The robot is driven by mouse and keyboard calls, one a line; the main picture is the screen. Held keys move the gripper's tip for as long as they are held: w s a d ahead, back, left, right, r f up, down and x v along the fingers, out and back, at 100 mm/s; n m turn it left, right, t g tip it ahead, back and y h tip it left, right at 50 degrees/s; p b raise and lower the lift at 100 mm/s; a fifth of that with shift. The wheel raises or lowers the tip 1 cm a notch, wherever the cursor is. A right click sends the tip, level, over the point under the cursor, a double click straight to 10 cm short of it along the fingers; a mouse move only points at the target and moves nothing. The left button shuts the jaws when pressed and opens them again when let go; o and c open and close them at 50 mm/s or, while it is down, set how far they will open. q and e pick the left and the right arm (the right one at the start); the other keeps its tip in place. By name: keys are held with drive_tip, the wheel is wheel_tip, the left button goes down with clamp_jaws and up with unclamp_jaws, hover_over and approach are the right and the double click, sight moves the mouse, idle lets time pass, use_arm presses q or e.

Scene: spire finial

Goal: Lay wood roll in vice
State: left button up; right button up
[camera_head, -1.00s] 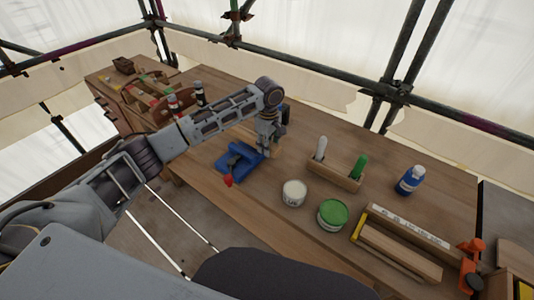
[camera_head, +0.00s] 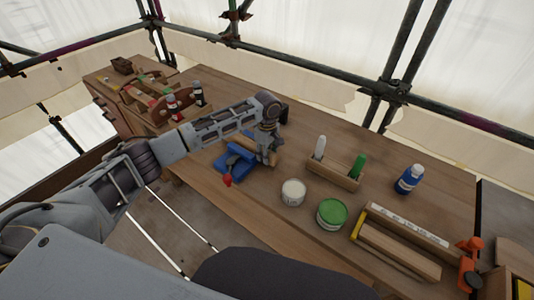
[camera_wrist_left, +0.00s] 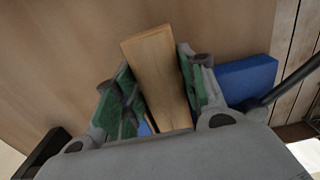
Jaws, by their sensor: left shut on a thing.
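The blue vice (camera_head: 232,162) with a red handle end stands near the front edge of the bench. Part of the vice (camera_wrist_left: 246,80) also shows in the left wrist view, below and beside the gripper. My left gripper (camera_head: 266,153) is over the vice's right side. In the left wrist view my left gripper (camera_wrist_left: 158,92) is shut on the wood roll (camera_wrist_left: 155,68), a pale wooden piece between its green pads. Whether the wood touches the vice jaws I cannot tell. My right gripper is out of view.
A white tin (camera_head: 293,193), a green-lidded tin (camera_head: 332,214), a wooden holder (camera_head: 335,178) with green and white handles, and a blue bottle (camera_head: 409,180) stand to the right. A wooden tray (camera_head: 400,246) lies at front right. Bench behind the vice is clear.

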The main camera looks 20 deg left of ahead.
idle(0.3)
use_arm(q)
drive_tip(key=o, duration=1.3)
drive_tip(key=shift+c, duration=0.2)
wheel_tip(320, 180, up, 12)
